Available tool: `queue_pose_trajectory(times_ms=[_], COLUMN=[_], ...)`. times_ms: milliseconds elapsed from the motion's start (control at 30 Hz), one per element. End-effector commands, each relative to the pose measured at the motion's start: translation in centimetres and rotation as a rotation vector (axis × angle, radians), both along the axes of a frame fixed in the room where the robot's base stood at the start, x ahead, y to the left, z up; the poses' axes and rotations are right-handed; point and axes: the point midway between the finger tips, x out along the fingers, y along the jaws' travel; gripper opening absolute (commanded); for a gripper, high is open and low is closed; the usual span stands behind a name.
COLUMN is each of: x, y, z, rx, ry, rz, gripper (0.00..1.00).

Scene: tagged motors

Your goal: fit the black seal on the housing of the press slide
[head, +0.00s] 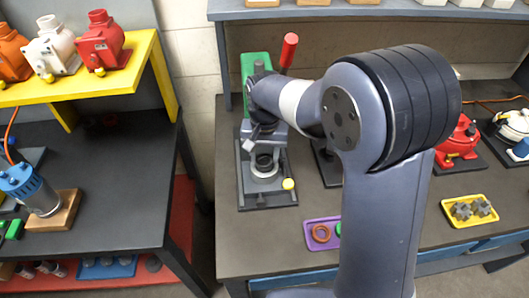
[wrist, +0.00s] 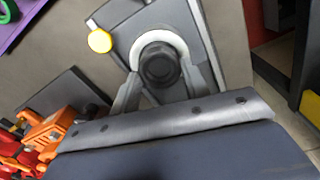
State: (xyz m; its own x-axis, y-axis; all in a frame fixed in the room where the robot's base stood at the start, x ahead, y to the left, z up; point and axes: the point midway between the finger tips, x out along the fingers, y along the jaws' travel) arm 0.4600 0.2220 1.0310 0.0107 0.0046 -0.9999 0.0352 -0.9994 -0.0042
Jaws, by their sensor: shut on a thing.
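The press (head: 267,130) stands on the middle bench, with a green back plate, a red-knobbed lever and a yellow knob at its base. Its slide carries a housing with a pale round rim (head: 264,178), which also shows in the wrist view (wrist: 142,43). The black seal (wrist: 160,65) is a dark ring over the middle of the housing. My gripper (wrist: 160,78) is shut on the seal, one finger on each side. I cannot tell whether the seal is fully seated. In the head view my arm partly covers the press.
A purple tray (head: 308,243) with a brown ring and a green one lies at the bench's front. A yellow tray (head: 455,220) holds dark gears. Red and white motors stand at the right. The press lever (head: 287,52) rises close to my arm.

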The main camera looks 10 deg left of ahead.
Motion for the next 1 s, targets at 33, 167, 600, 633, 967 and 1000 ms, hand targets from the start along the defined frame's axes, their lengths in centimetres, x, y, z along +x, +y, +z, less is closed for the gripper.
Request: queue_pose_trajectory(times_ms=[33,167,600,633,967,1000], x=[0.0,0.0,0.0,0.0,0.0,0.0], y=[0.0,0.0,0.0,0.0,0.0,0.0], z=[-0.2,-0.5,-1.3,-1.3,-1.3,-1.3], rx=[0.000,0.000,0.000,0.000,0.000,0.000], ry=[0.000,0.000,0.001,0.000,0.000,0.000], rz=[0.000,0.000,0.000,0.000,0.000,0.000], gripper=[0.22,0.22,0.49,0.51,0.69,0.69])
